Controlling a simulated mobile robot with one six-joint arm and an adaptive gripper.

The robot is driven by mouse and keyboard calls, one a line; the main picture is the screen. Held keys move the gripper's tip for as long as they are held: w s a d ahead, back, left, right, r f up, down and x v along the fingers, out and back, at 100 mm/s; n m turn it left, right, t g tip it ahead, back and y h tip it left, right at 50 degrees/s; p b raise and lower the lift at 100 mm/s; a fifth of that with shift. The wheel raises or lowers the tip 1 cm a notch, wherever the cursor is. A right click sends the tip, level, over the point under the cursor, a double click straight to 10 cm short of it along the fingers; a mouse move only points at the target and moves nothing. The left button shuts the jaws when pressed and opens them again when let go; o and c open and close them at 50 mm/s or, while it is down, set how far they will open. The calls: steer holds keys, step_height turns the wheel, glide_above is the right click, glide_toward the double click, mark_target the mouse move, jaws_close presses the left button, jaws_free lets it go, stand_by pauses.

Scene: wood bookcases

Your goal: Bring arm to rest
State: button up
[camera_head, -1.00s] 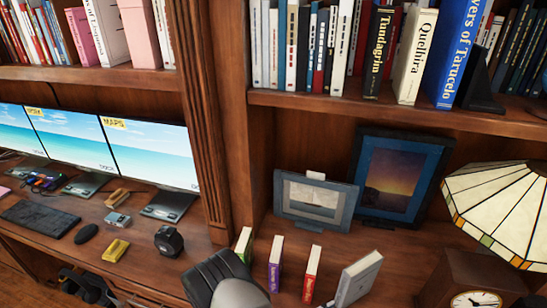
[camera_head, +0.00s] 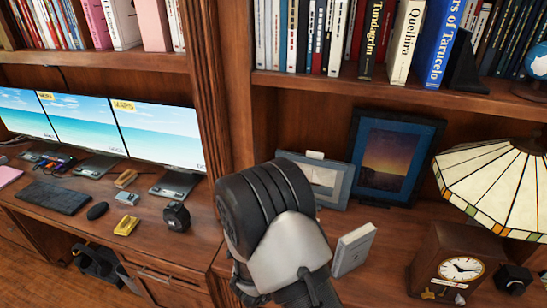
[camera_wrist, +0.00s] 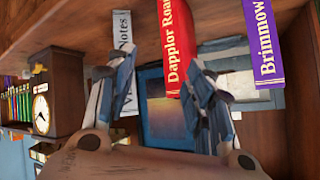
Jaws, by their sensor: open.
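In the wrist view, the two fingers of my gripper (camera_wrist: 160,63) are spread apart with nothing between them. This view is upside down, with the desk surface at the top. A white book (camera_wrist: 122,60), a red book (camera_wrist: 176,45) and a purple book (camera_wrist: 264,40) stand on the desk beyond the fingers. Whether any finger touches a book is hard to tell. In the head view, my dark and grey arm (camera_head: 270,215) rises in front of the desk and hides most of these books. The fingers cannot be made out there.
On the right stand a grey-white book (camera_head: 354,250), a wooden clock (camera_head: 430,265) and a stained-glass lamp (camera_head: 495,185). Two picture frames lean at the back, one dark (camera_head: 400,158). Monitors (camera_head: 160,135) stand left. A loaded bookshelf (camera_head: 400,88) overhangs the desk.

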steer(key=w+a+r+n+y, duration=0.25)
steer(key=a+r+y, duration=0.25)
steer(key=r, duration=0.7)
steer(key=s+a+r+n+y, duration=0.1)
steer(key=s+r+n+y, duration=0.3)
steer(key=r, duration=0.6)
steer(key=s+d+r+n+g, duration=0.1)
steer(key=s+d, duration=0.3)
steer(key=s, duration=0.4)
steer(key=s+d+r+n+g+h, duration=0.1)
steer(key=s+d+r, duration=0.3)
steer(key=s, duration=0.5)
steer(key=s+d+r+n+g+h, duration=0.1)
steer(key=s+d+r+n, duration=0.1)
steer(key=s, duration=0.6)
steer(key=shift+s+d+r+n+g, duration=0.15)
steer(key=shift+d+r+n+g, duration=0.2)
steer(key=shift+d+n, duration=0.6)
